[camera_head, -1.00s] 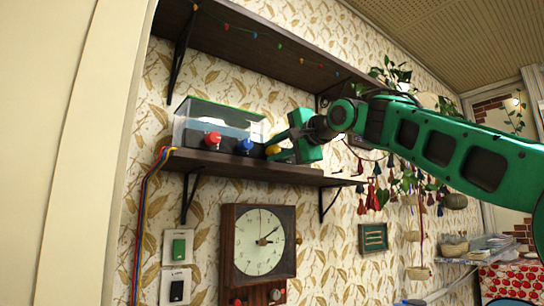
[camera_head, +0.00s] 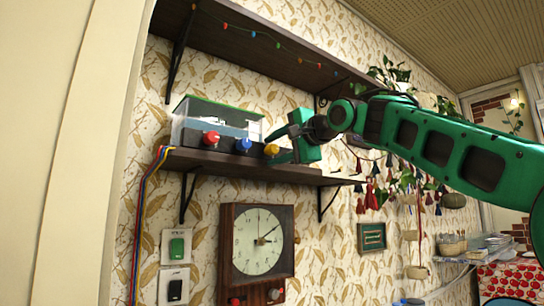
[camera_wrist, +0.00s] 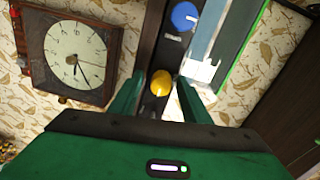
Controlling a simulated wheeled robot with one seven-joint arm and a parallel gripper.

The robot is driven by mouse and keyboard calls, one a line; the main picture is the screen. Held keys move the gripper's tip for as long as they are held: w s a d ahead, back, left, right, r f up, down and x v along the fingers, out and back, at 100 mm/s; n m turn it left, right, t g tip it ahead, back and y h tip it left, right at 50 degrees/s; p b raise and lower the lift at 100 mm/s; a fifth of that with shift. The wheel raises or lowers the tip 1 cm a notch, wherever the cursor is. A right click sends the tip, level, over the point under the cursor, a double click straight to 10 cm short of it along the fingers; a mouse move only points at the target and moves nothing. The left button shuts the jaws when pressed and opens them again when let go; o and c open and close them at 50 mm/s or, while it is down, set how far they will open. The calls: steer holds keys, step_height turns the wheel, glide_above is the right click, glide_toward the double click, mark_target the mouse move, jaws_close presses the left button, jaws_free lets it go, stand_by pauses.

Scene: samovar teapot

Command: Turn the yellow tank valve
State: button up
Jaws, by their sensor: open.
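The yellow valve (camera_head: 271,150) is at the right end of a row of knobs on the front of a clear tank (camera_head: 218,122) on the shelf. It also shows in the wrist view (camera_wrist: 161,83). My green gripper (camera_head: 277,147) is at the valve, coming from the right. In the wrist view my gripper (camera_wrist: 162,86) is open, with one finger on each side of the yellow valve. Whether the fingers touch it cannot be told. A blue valve (camera_head: 244,145) and a red valve (camera_head: 211,138) are to its left on the same tank.
The wooden shelf (camera_head: 240,165) runs beneath the tank, with another dark shelf (camera_head: 270,42) above. A clock (camera_head: 258,241) hangs below. Coloured cables (camera_head: 146,210) hang at the shelf's left end. Two switches (camera_head: 176,245) are on the wall.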

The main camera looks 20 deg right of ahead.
steer(key=v, duration=1)
steer(key=shift+s, duration=0.3)
steer(key=shift+d, duration=0.1)
steer(key=s+d+f+n+g+h, duration=0.1)
steer(key=d+f+g+h, duration=0.2)
steer(key=f, duration=0.9)
steer(key=s+d+f+g+h, duration=0.15)
steer(key=d+f, duration=0.45)
steer(key=f, duration=0.6)
steer(key=s+d+f+n+g+h, duration=0.1)
steer(key=d+f+g, duration=0.25)
steer(key=f, duration=0.85)
steer(key=s+d+f+n+g, duration=0.1)
steer(key=s+f+n+g, duration=0.3)
steer(key=s+f, duration=2.2)
step_height(320, 180, down, 4)
steer(key=g, duration=0.4)
steer(key=shift+s+d+r+g, duration=0.15)
steer(key=shift+s+r+g, duration=0.1)
steer(key=shift+g, duration=0.15)
